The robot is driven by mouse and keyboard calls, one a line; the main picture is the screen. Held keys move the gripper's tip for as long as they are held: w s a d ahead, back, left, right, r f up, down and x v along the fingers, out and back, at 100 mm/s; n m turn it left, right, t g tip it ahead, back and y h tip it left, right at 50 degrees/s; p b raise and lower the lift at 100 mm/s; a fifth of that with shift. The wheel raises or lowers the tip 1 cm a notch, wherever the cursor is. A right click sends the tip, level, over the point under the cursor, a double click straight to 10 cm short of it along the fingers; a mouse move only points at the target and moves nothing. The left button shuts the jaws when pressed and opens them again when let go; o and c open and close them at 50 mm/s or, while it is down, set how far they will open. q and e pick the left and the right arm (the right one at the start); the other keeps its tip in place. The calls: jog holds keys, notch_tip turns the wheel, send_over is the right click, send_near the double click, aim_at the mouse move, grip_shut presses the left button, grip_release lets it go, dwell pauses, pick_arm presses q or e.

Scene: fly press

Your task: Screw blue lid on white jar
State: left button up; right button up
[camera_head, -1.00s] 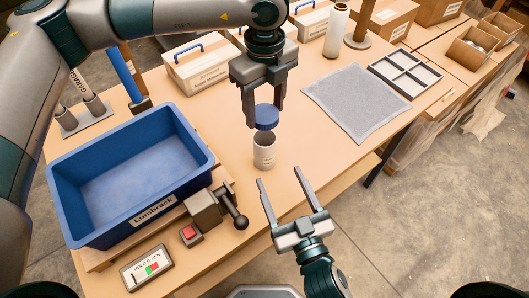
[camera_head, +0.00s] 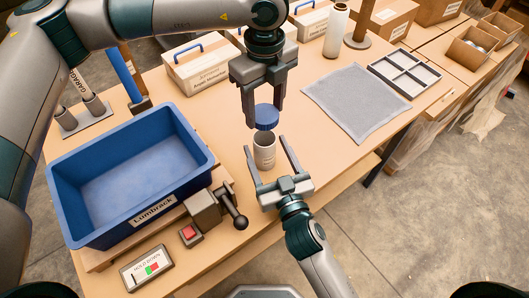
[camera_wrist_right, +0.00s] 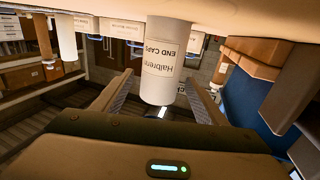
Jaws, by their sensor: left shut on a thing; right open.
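The blue lid (camera_head: 267,117) is held in my left gripper (camera_head: 264,112), which points down and is shut on it. The white jar (camera_head: 264,153) stands upright on the table below the lid, with its dark open mouth showing. The lid is above the jar and looks apart from it. My right gripper (camera_head: 268,158) is open, with one finger on each side of the jar. In the right wrist view the jar (camera_wrist_right: 163,62), labelled "END CAPS", appears upside down between the spread fingers. I cannot tell whether either finger touches it.
A blue tub (camera_head: 190,140) stands at the left, with a vise-like device (camera_head: 207,212) and a button panel (camera_head: 147,267) in front. A grey mat (camera_head: 357,103) and a divided tray (camera_head: 404,72) lie to the right. White boxes (camera_head: 197,72) stand behind.

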jog(key=c, duration=1.6)
pick_arm(q)
jog(key=shift+f, duration=2.5)
jog(key=shift+f, duration=0.9)
jog(key=shift+f, duration=0.55)
pick_arm(e)
grip_shut()
